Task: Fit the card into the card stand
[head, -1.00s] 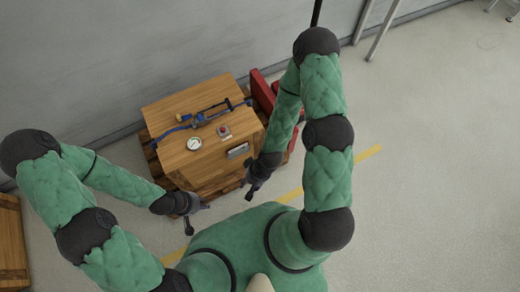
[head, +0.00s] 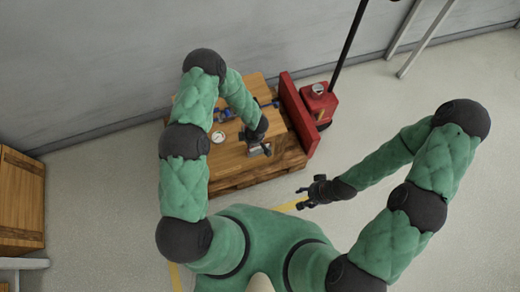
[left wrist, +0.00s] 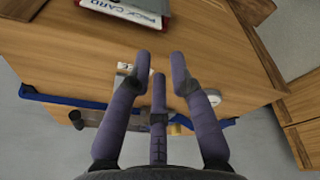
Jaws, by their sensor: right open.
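A white card (left wrist: 128,9) with "PACK CARD" lettering and a red edge shows at the top of the left wrist view, cut off by the frame. A dark grey part shows by it; I cannot tell whether this is the card stand or how the card sits against it. My left gripper (head: 262,146) is over the front of the wooden box top. Its fingers (left wrist: 162,60) are spread and empty in the left wrist view, apart from the card. My right gripper (head: 308,192) is open and empty, in front of the box, over the floor.
The wooden box (head: 232,160) stands on a pallet (head: 232,182). Another crate (head: 20,200) is at far left. Floor at right is clear.

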